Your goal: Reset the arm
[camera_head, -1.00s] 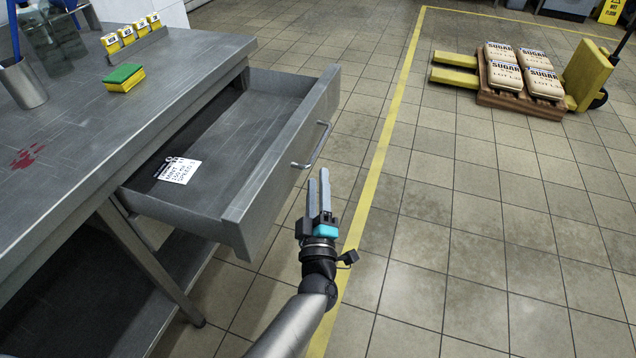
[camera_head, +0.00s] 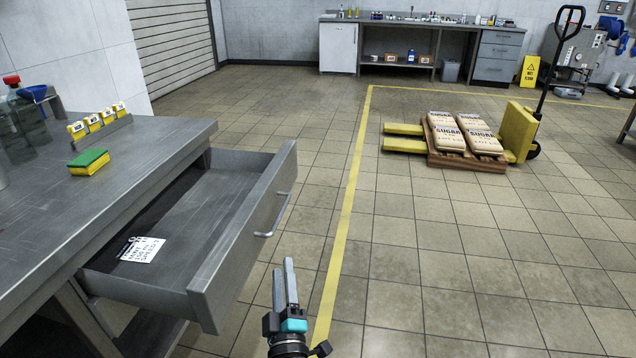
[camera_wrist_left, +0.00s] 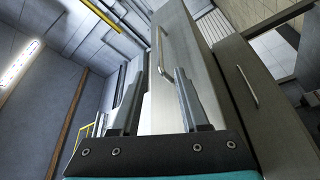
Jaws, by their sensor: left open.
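My left gripper (camera_head: 285,285) is at the bottom middle of the head view, to the right of the open drawer's front and pointing up. It is open and empty. In the left wrist view its two fingers (camera_wrist_left: 155,105) stand apart with nothing between them. The drawer (camera_head: 245,232) is pulled out from the steel table, with its bar handle (camera_head: 276,215) on the front. The handle also shows beyond the fingers in the left wrist view (camera_wrist_left: 160,48). A white printed tag (camera_head: 142,249) lies in the drawer. My right gripper is not in view.
The steel table (camera_head: 120,180) at the left bears a green and yellow sponge (camera_head: 89,161) and a row of small yellow boxes (camera_head: 97,120). A pallet jack (camera_head: 517,130) with sugar sacks (camera_head: 462,133) stands at the back right. The tiled floor right of the drawer is clear.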

